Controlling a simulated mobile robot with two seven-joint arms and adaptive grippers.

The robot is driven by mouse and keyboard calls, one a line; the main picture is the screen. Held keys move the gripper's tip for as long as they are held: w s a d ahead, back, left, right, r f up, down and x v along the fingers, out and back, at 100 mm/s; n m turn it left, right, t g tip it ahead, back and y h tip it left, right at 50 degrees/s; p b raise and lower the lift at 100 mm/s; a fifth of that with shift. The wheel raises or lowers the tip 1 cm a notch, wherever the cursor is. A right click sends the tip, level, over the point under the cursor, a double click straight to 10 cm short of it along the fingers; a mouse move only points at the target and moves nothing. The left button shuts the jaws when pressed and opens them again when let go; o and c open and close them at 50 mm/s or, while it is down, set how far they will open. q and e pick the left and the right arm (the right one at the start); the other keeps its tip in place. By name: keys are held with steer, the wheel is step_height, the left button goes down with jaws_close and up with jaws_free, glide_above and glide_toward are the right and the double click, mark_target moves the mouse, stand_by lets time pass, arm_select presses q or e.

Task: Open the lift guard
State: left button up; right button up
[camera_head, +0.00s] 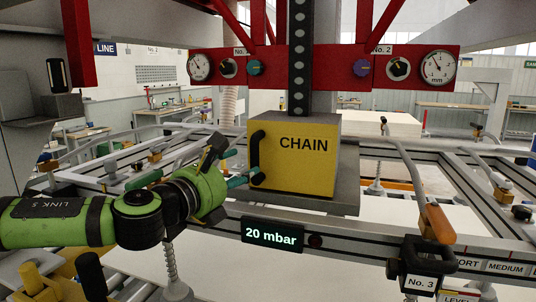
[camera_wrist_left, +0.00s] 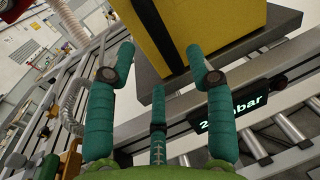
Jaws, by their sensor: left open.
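The yellow box labelled CHAIN (camera_head: 306,160), which appears to be the lift guard, stands closed on a grey plate (camera_head: 330,200) under the black column. A black upright handle (camera_head: 256,158) is on its left front edge. My left gripper (camera_head: 238,168) is just left of this handle, its teal fingers pointing toward it. In the left wrist view the gripper's three fingers (camera_wrist_left: 160,68) are spread and empty, with the yellow box (camera_wrist_left: 210,25) just beyond them. Whether a finger touches the handle I cannot tell. My right gripper does not show.
A red panel with gauges (camera_head: 325,66) hangs above the box. The 20 mbar display (camera_head: 273,234) is on the rail below. An orange-tipped lever (camera_head: 437,222) and a black No. 3 block (camera_head: 422,262) stand at the right. Gantry rails and rollers surround the area.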

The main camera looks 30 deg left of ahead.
mark_target(252, 159)
arm_select(q)
steer(key=w, duration=0.2)
steer(key=w+p, duration=0.1)
steer(key=w, duration=0.1)
steer(key=w+p, duration=0.1)
steer(key=w, duration=0.1)
steer(key=shift+a+r, duration=0.15)
steer(key=shift+r, duration=0.1)
steer(key=shift+w, duration=0.15)
jaws_close()
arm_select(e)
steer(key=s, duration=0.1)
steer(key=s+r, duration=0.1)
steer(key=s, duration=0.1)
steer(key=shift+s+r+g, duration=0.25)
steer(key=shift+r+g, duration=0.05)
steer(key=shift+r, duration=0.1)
